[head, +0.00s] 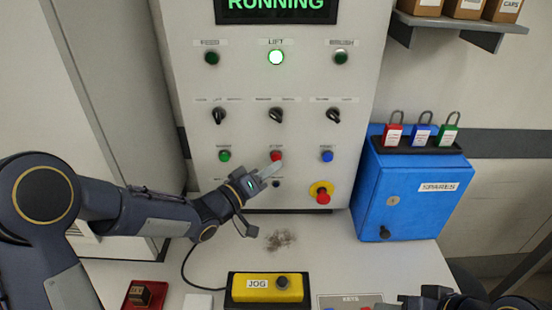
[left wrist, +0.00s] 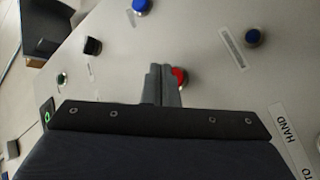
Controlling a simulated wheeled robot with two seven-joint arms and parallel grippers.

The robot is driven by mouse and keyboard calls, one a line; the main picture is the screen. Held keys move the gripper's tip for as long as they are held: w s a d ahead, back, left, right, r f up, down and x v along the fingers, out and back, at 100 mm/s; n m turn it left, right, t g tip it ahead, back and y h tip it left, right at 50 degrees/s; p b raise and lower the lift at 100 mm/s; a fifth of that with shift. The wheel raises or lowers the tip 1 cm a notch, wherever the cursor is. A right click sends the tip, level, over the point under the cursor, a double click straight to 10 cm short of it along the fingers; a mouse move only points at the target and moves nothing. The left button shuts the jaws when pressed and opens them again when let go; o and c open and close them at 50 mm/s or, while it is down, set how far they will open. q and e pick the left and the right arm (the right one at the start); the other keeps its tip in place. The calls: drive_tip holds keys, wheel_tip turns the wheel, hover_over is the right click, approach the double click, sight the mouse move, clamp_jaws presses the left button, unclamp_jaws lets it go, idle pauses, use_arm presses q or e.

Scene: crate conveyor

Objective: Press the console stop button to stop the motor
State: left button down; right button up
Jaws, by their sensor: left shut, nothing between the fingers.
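The console (head: 245,90) stands upright with a green "RUNNING" display (head: 276,5). The red button (head: 276,155) sits mid-row under a small label I cannot read clearly, between a green button (head: 224,155) and a blue button (head: 327,155). My left gripper (head: 272,168) is shut and empty, its fingertips just below the red button. In the left wrist view the shut fingers (left wrist: 164,84) partly cover the red button (left wrist: 181,76). I cannot tell whether they touch it. My right gripper (head: 436,298) shows only partly at the bottom right; its jaws are unclear.
A red mushroom button on yellow (head: 322,193) is at the panel's lower right. Dark selector switches (head: 276,115) sit above the button row. A blue spares box (head: 410,195) with padlocks stands right. A yellow JOG pendant (head: 267,288) lies in front.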

idle(0.3)
use_arm(q)
drive_tip(key=shift+w, duration=0.4)
drive_tip(key=shift+w, duration=0.45)
idle(0.6)
drive_tip(key=shift+s, duration=0.1)
drive_tip(key=shift+s+b, duration=0.5)
drive_tip(key=shift+s, duration=0.25)
drive_tip(key=s+b, duration=0.1)
drive_tip(key=s, duration=0.4)
idle(0.4)
